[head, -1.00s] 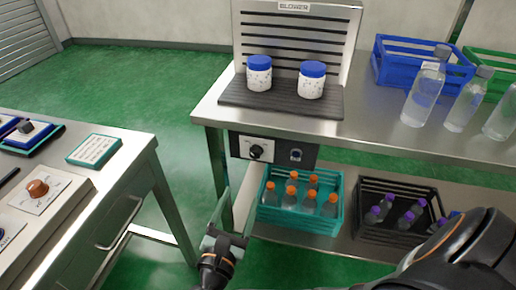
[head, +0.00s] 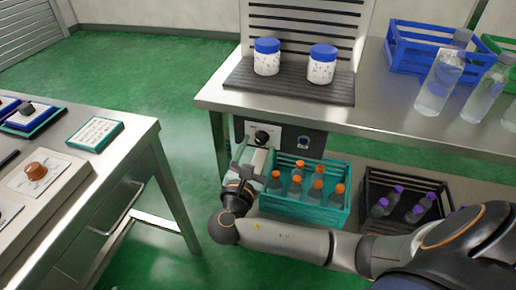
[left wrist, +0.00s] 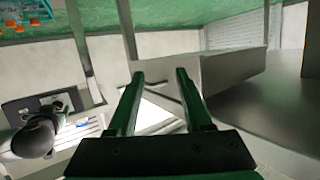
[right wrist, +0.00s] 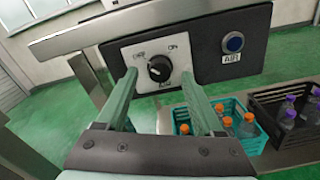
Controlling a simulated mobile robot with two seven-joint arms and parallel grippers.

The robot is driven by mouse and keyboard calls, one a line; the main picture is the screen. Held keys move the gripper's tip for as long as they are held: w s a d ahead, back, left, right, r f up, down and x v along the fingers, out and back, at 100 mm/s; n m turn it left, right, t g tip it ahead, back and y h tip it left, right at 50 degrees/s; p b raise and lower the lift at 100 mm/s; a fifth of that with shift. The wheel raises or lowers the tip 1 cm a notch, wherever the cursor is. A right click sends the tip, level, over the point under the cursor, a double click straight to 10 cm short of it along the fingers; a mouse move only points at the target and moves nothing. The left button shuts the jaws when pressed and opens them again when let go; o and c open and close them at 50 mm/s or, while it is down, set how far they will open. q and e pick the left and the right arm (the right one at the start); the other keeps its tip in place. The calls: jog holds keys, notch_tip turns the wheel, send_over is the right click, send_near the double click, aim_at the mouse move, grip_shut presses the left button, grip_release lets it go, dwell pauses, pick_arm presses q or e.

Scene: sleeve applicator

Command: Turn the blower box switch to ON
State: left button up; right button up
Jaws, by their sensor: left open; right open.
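The blower box (head: 282,137) is mounted under the front edge of the steel bench, below the blower unit. Its black rotary switch (right wrist: 159,68) sits on a white plate marked OFF at left and ON at right; the knob's exact pointing is hard to read. The switch also shows in the head view (head: 262,137). My right gripper (right wrist: 160,78) is open, its fingers on either side of the knob in the right wrist view, apparently short of it. In the head view it (head: 250,160) is just below the switch. My left gripper (left wrist: 160,75) is open and empty, away from the box.
A teal crate (head: 300,207) of orange-capped bottles stands on the lower shelf close to my right gripper, beside a black crate (head: 372,219). Two blue-lidded jars (head: 267,58) stand above. A side table (head: 140,140) is at left.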

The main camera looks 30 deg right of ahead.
jog(key=shift+w+d, duration=0.35)
jog(key=shift+d, duration=0.1)
grip_shut()
dwell(0.4)
